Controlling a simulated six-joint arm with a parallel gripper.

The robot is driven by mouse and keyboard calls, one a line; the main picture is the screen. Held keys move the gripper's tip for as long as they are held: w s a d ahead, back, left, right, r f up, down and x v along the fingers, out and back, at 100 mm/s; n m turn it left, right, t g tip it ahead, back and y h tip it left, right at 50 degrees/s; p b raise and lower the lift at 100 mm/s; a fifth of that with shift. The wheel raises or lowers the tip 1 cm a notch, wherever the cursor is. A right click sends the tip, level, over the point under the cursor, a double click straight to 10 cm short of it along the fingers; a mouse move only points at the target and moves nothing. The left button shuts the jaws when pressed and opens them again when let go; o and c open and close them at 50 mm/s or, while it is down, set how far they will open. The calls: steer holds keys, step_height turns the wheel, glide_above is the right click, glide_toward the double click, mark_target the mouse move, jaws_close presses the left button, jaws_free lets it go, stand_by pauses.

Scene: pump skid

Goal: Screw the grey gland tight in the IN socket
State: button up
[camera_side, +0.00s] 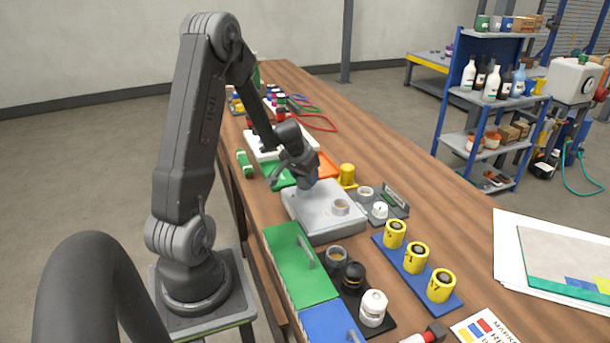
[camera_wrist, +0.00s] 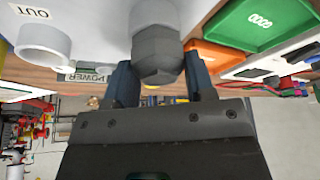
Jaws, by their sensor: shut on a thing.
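The grey gland (camera_wrist: 158,48), a dark grey hex piece, sits between the fingers of my gripper (camera_wrist: 160,72) in the wrist view. My gripper is shut on it. The gland lines up with a lighter grey collar (camera_wrist: 157,12), apparently the IN socket, and seems to meet it; its label and thread depth are hidden. In the side view my gripper (camera_side: 303,180) is at the far end of the light grey box (camera_side: 318,222), and the gland is hidden there. The OUT socket (camera_wrist: 42,42) is an open, empty ring beside the OUT label.
A POWER label (camera_wrist: 87,77) is beside the gland. Green (camera_side: 290,172) and orange (camera_side: 327,164) trays lie behind the box. A yellow part (camera_side: 347,174) and a small grey holder (camera_side: 393,201) stand close right. A green lidded bin (camera_side: 293,265) is in front.

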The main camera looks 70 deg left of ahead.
steer(key=o, duration=1)
steer(key=shift+r, duration=0.1)
steer(key=v, duration=1.4)
steer(key=d+r+m+t+h, duration=0.1)
steer(key=d+r+m, duration=0.15)
steer(key=d, duration=0.65)
steer(key=d+r+m, duration=0.1)
steer(key=d+r, duration=0.2)
steer(key=d, duration=0.6)
steer(key=s+d+m, duration=0.1)
steer(key=s+d, duration=0.1)
steer(key=d, duration=0.1)
steer(key=s+d+r+m+h, duration=0.1)
steer(key=s+d, duration=0.2)
steer(key=d, duration=0.1)
steer(key=s+d+m, duration=0.1)
steer(key=s+d, duration=0.2)
steer(key=d, duration=0.1)
steer(key=shift+s+d+r+t+h, duration=0.15)
steer(key=shift+d+r+t+h, duration=0.15)
steer(key=shift+r+t, duration=0.1)
